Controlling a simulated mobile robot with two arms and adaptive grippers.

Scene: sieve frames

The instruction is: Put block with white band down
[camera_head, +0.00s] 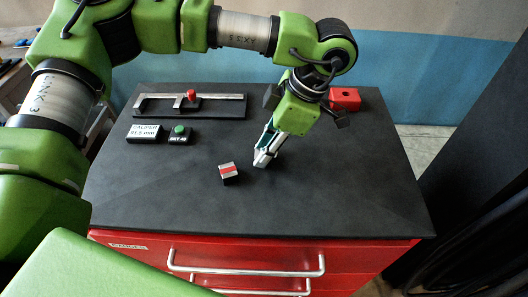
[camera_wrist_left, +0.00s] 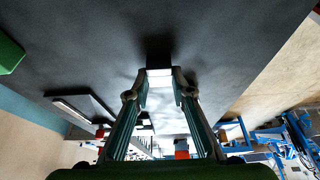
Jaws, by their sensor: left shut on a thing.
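My left gripper (camera_head: 264,158) reaches down over the middle of the black bench top (camera_head: 330,200). It is shut on a small dark block with a white band (camera_wrist_left: 158,77), seen between the fingertips in the left wrist view. A second small block (camera_head: 229,173), dark with a red and light striped top, stands on the bench just left of the gripper. My right gripper is not in view.
A caliper (camera_head: 215,97) with a red knob lies on a black stand at the back left. In front of it are a caliper display (camera_head: 145,132) and a green button (camera_head: 180,130). A red box with a hole (camera_head: 345,98) is at the back right. The right and front bench are clear.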

